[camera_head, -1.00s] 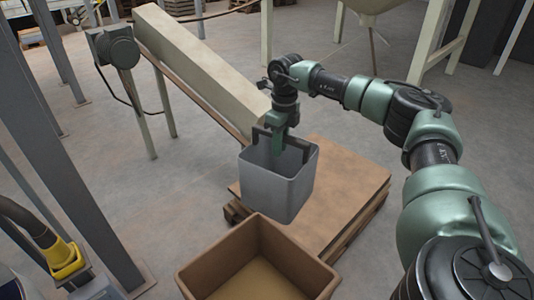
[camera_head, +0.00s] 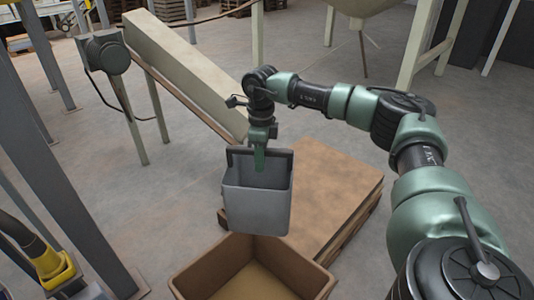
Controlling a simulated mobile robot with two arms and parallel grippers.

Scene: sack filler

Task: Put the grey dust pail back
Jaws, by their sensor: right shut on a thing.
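The grey dust pail (camera_head: 257,208) is a square, open-topped bucket with a dark handle frame at its top. My right gripper (camera_head: 259,158) is shut on the pail at its handle and holds it hanging, slightly tilted. In the picture the pail overlaps the left part of a board-topped pallet (camera_head: 330,195) and the back rim of a brown box. I cannot tell how high it hangs. The fingertips are partly hidden at the handle. My left gripper is not in view.
The brown open box (camera_head: 190,275) stands at the bottom centre. A sloping beige chute (camera_head: 185,68) ends behind the pail. Grey posts (camera_head: 75,170) and a yellow fitting (camera_head: 52,265) stand at left. Grey floor is clear between posts and pallet.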

